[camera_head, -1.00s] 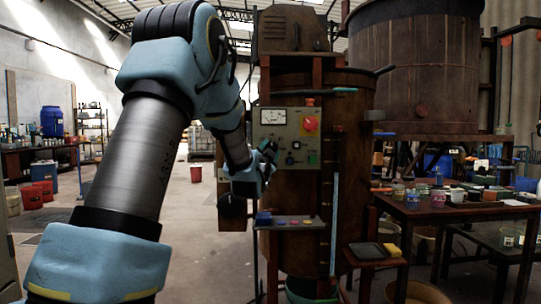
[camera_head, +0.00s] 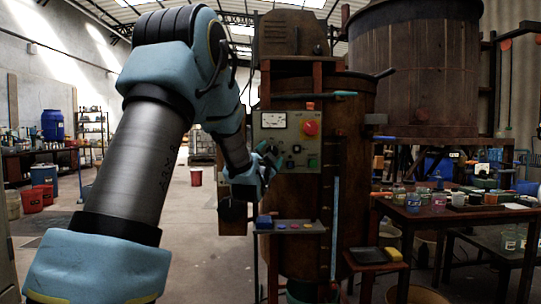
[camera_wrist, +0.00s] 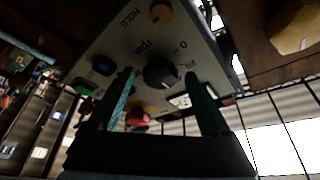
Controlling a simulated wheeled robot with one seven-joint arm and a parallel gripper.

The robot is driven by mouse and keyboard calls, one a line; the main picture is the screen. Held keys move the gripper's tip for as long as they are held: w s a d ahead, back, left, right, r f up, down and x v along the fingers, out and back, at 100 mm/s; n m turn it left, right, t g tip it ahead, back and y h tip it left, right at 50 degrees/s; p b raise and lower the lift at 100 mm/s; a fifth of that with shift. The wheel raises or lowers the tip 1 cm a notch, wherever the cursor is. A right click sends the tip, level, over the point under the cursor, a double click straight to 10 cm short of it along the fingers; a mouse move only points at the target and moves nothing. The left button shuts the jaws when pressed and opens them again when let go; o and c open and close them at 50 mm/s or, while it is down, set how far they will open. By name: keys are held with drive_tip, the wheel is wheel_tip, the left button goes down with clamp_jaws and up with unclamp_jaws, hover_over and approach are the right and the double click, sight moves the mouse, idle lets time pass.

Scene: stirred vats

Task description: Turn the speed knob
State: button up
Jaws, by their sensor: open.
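The speed knob (camera_wrist: 160,73) is a dark round knob with a pale pointer mark, next to the letters "rpm" on the grey control panel (camera_wrist: 140,45). My gripper (camera_wrist: 160,77) is open. In the wrist view its two fingers lie on either side of the knob; I cannot tell whether they touch it. In the head view my gripper (camera_head: 272,154) is at the panel's lower left.
The panel also has a red switch (camera_head: 310,128), a white meter (camera_head: 273,120) and a green button (camera_head: 313,163). An orange knob (camera_wrist: 161,13) and a blue button (camera_wrist: 102,65) show in the wrist view. A small shelf (camera_head: 290,228) juts out below the panel.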

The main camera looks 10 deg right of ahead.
drive_tip(key=shift+s, duration=0.1)
drive_tip(key=b+v, duration=0.2)
drive_tip(key=v, duration=0.8)
drive_tip(key=shift+s+a, duration=0.15)
drive_tip(key=shift+s, duration=0.1)
drive_tip(key=shift+f, duration=0.15)
drive_tip(key=s+a+f+n+g+y, duration=0.45)
drive_tip(key=a+f, duration=0.25)
drive_tip(key=f, duration=0.3)
drive_tip(key=s+a+f+n+g+y, duration=0.35)
drive_tip(key=a+f+g, duration=0.35)
drive_tip(key=f, duration=0.4)
drive_tip(key=s+a+f+n+g+y, duration=0.1)
drive_tip(key=s+a+f+n+g, duration=0.25)
drive_tip(key=s, duration=0.45)
drive_tip(key=s+a+f+n+g, duration=0.2)
drive_tip(key=s+a, duration=0.2)
drive_tip(key=s, duration=0.3)
wheel_tip(320, 180, up, 16)
drive_tip(key=p, duration=1.5)
drive_tip(key=shift+f+p, duration=0.15)
drive_tip(key=shift+p, duration=0.25)
